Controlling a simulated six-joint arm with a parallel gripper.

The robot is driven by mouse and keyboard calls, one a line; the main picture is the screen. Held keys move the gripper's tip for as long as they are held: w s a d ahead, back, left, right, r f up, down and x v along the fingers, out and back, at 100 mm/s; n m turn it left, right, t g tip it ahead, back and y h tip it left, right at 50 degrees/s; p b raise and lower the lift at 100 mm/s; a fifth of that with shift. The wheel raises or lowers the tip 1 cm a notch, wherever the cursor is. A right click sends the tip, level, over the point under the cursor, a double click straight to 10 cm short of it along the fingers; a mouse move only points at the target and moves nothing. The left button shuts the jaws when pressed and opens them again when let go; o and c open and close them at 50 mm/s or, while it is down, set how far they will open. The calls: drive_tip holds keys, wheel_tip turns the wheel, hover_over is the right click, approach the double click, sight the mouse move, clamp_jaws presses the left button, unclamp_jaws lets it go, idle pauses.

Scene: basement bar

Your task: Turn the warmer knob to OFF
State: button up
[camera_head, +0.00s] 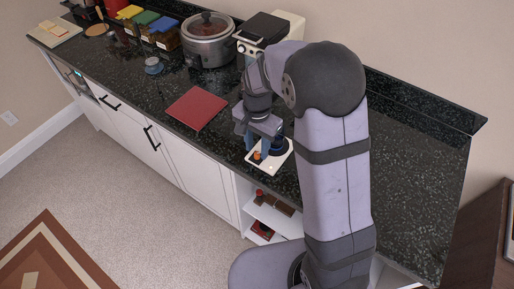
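The warmer (265,167) is a small white plate-like unit on the dark counter, near its front edge. An orange-red knob (257,156) sits on its front left part. A dark round pad or cup base (280,147) is at its back right, partly behind my arm. My gripper (257,147) points down over the warmer, with its fingers just behind and above the knob. I cannot tell whether they touch it or how far apart they are. The knob's markings are too small to read.
A red mat or book (197,109) lies left of the warmer. Coloured-lid containers (146,24) and a small blue-grey item (154,66) are farther left. An open shelf (275,215) is below.

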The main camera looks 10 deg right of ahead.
drive_tip(key=shift+f, duration=1)
clamp_jaws()
